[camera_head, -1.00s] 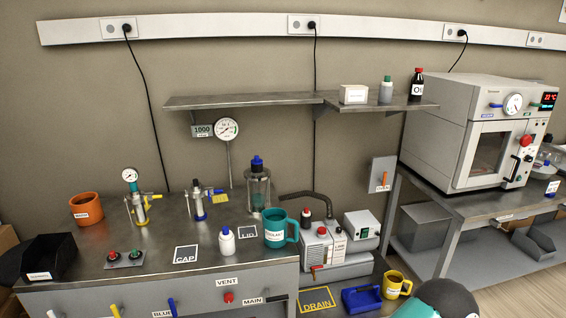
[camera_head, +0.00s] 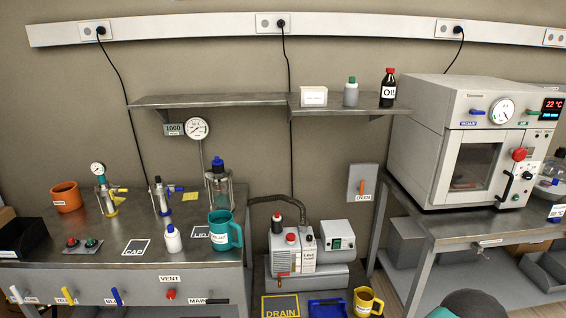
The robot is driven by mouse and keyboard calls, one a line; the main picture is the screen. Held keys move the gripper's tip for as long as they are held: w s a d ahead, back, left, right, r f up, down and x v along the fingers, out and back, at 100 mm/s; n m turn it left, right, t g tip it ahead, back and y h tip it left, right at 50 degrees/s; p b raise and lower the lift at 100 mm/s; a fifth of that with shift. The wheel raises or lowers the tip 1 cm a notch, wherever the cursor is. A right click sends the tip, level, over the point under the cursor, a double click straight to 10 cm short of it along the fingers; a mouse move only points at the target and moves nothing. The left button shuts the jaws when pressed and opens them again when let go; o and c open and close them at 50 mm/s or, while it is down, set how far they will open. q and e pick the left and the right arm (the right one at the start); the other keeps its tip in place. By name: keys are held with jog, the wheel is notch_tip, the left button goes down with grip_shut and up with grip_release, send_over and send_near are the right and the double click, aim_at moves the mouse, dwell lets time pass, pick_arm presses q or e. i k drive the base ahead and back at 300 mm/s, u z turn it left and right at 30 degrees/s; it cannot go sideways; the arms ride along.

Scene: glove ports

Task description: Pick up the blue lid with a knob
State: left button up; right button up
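A blue knob-like top (camera_head: 217,163) sits on a glass jar (camera_head: 218,190) at the back right of the left bench. It is small, and I cannot tell where the lid ends and the jar's metal frame begins. A square marked LID (camera_head: 200,232) lies on the bench in front of the jar, partly covered by a teal mug (camera_head: 226,232). Neither of my grippers shows in the head view.
A white bottle (camera_head: 172,239) stands left of the mug. A gauge (camera_head: 196,128) on a stem rises behind the jar, below a wall shelf (camera_head: 215,100). A pump (camera_head: 293,250) stands right of the bench. An oven (camera_head: 480,140) stands at the right.

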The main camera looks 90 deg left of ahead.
aim_at(217, 162)
jog(key=z, duration=0.45)
jog(key=i, duration=0.2)
jog(key=u, duration=2)
jog(key=i, duration=0.2)
jog(key=u, duration=2.35)
jog(key=k, duration=0.45)
jog(key=u, duration=0.45)
jog(key=i, duration=1.55)
jog(key=z, duration=0.4)
